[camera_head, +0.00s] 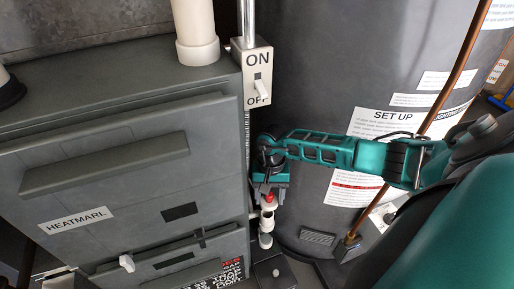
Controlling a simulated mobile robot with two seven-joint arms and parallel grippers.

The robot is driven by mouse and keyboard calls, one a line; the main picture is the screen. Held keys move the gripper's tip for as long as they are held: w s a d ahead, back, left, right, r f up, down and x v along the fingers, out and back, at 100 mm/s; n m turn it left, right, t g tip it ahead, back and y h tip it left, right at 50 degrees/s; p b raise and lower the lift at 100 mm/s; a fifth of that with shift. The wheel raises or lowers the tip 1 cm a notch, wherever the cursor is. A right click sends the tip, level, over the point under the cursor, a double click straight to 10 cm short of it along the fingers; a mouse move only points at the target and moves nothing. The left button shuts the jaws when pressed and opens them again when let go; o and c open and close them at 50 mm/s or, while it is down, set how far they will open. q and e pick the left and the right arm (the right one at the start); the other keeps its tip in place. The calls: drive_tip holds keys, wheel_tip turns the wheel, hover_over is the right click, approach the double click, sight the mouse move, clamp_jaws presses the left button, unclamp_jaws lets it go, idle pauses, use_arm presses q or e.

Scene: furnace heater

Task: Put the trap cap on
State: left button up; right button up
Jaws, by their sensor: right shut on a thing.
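My right gripper (268,197) points down in the gap between the grey furnace and the dark tank. It is shut on a small red piece, which looks like the trap cap (268,199). A short white pipe fitting (267,222) stands directly below the red piece. The two line up closely, and I cannot tell whether they touch. The fingertips are small and partly hidden by the gripper body. My left gripper is not in view.
The grey furnace (120,120) fills the left, with an ON/OFF switch box (258,78) on its side and a white pipe (196,30) on top. The dark tank (310,90) stands behind my right arm. A copper pipe (458,70) runs down the right. The gap is narrow.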

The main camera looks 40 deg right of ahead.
sight(268, 205)
drive_tip(key=shift+w, duration=0.25)
drive_tip(key=shift+s, duration=0.1)
drive_tip(key=shift+f+b, duration=0.6)
drive_tip(key=shift+b, duration=0.25)
drive_tip(key=shift+a+f+b, duration=0.1)
drive_tip(key=shift+f+b, duration=0.3)
drive_tip(key=shift+f+p, duration=0.2)
drive_tip(key=shift+p, duration=0.1)
drive_tip(key=shift+f, duration=1.2)
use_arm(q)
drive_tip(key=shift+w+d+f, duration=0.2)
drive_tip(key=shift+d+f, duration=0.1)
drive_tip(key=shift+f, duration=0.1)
